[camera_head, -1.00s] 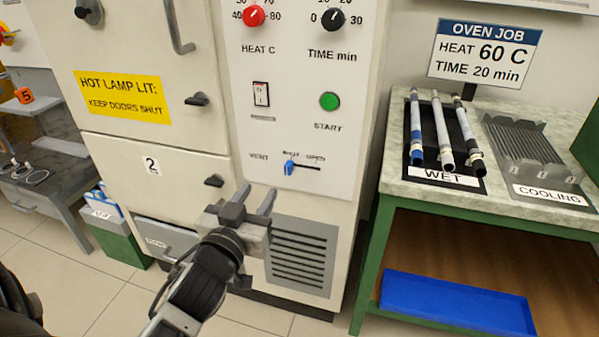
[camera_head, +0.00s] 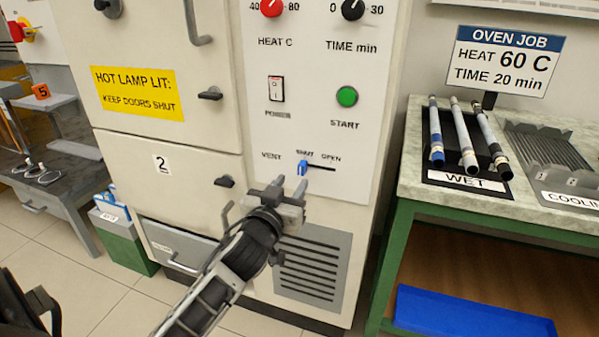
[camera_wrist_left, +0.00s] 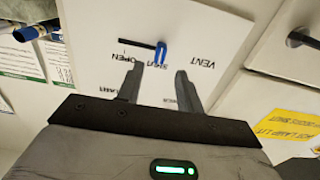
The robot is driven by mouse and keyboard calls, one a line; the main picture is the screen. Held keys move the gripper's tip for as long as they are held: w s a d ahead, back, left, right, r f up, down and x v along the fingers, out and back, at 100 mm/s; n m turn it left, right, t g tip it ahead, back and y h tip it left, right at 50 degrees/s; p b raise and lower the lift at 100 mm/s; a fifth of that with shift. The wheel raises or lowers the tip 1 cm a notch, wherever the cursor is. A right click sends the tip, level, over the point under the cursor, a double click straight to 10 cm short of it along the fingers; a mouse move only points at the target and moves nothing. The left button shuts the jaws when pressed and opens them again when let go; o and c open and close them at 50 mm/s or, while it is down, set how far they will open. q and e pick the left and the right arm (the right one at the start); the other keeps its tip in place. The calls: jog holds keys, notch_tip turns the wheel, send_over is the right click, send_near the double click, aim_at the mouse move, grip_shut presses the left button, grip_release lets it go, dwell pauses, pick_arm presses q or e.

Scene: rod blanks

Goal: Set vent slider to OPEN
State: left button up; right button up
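The vent slider's blue knob (camera_head: 303,168) sits at the left, SHUT end of its short dark slot (camera_head: 322,168) on the oven's white control panel. The word OPEN is at the slot's right end. My left gripper (camera_head: 290,183) is open, with its two fingers pointing up at the panel just below and left of the knob. In the left wrist view the knob (camera_wrist_left: 161,52) shows upside down, beyond and between the two spread fingertips (camera_wrist_left: 159,68). I see no contact with it. My right gripper is not in view.
The START button (camera_head: 347,96), power switch (camera_head: 276,89) and dials are above the slider. A door handle (camera_head: 226,182) juts out left of the gripper. At right, a green-framed bench (camera_head: 408,190) holds a WET rack with rods and a cooling rack.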

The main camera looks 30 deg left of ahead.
aim_at(300, 170)
pick_arm(q)
jog(key=x, duration=0.6)
jog(key=shift+w, duration=0.15)
jog(key=shift+c, duration=0.3)
